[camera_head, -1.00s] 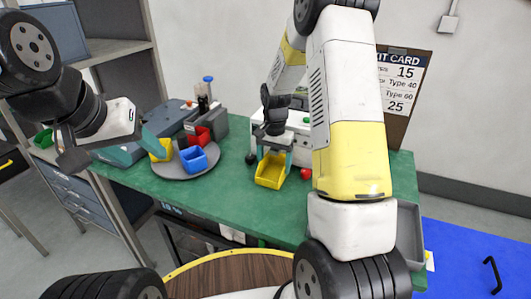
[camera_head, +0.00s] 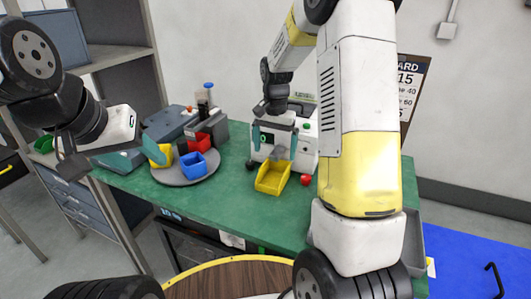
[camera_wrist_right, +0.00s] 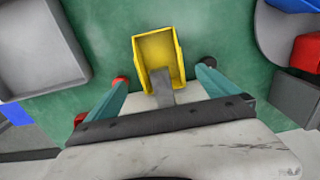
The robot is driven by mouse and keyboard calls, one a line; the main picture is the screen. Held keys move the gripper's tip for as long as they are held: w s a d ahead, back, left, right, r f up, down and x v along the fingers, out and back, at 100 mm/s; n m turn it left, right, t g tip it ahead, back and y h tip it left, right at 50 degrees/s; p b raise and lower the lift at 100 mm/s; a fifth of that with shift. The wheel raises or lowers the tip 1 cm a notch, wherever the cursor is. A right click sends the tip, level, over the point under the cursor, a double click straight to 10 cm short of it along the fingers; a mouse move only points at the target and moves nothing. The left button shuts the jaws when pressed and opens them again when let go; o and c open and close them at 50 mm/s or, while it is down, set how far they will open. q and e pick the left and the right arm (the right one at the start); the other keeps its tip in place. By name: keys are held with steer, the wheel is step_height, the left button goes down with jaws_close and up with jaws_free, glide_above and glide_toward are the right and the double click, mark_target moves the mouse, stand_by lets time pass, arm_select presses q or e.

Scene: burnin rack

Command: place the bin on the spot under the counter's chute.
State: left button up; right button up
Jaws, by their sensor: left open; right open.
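A yellow bin (camera_head: 272,178) sits on the green counter-top in front of the white counter machine (camera_head: 304,150). The machine's grey chute (camera_head: 280,154) comes down at the bin's back edge. In the right wrist view the chute (camera_wrist_right: 161,90) reaches over the near edge of the empty bin (camera_wrist_right: 157,52). My right gripper (camera_head: 275,143) is open and empty, above and behind the bin, with its fingers on either side of the chute and apart from the bin. My left gripper (camera_head: 112,158) is open and empty at the left. The spot under the bin is hidden.
A grey turntable (camera_head: 187,180) at the left carries blue (camera_head: 194,165), red and yellow bins. A grey tray (camera_wrist_right: 40,45) stands at the table's right end. The green table (camera_head: 235,205) is clear in front.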

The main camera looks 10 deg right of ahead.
step_height(320, 180, up, 3)
steer(key=shift+r, duration=0.15)
steer(key=s+r+n+t+y, duration=0.1)
steer(key=s+r+n+t, duration=0.2)
steer(key=s+r, duration=0.7)
steer(key=s+a+r+n+t, duration=0.1)
steer(key=s+r+n, duration=0.1)
steer(key=s, duration=0.5)
steer(key=s+a+r+n+t+y, duration=0.1)
steer(key=s+n+t, duration=0.1)
steer(key=s, duration=0.5)
steer(key=shift+s+a+r, duration=0.25)
steer(key=shift+s+r, duration=0.15)
